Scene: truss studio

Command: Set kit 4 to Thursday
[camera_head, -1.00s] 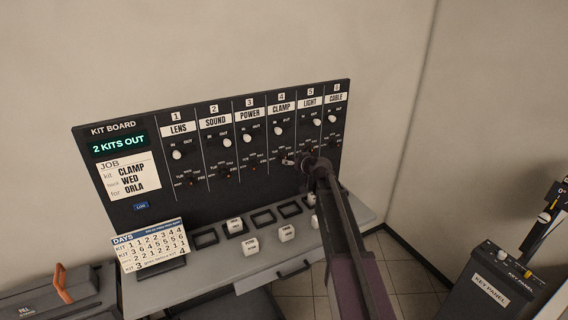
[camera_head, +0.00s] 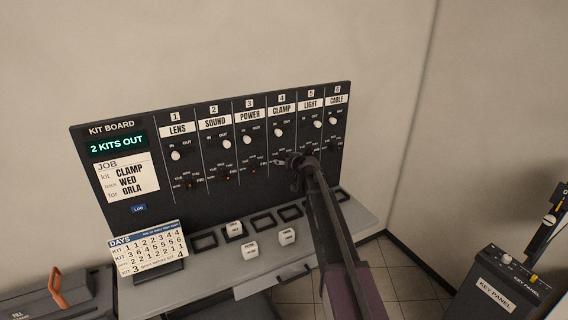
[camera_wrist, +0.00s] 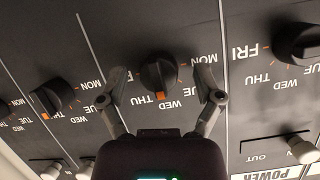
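The kit 4 CLAMP strip (camera_head: 281,106) is on the kit board, with a white IN/OUT knob (camera_head: 278,132). Its black day dial (camera_wrist: 158,72) is central in the wrist view, which sees the board upside down. The dial's orange mark points at about WED, with THU (camera_wrist: 140,98) beside it to the left. My gripper (camera_wrist: 163,88) is open, one finger on each side of the dial; I cannot tell if either touches it. In the head view my gripper (camera_head: 283,162) covers the kit 4 dial.
The neighbouring dials of kit 3 (camera_wrist: 297,42) and kit 5 (camera_wrist: 52,97) flank my fingers. A ledge (camera_head: 215,267) below the board holds white blocks (camera_head: 287,236) and a DAYS card (camera_head: 148,249). A key panel (camera_head: 497,290) stands at right.

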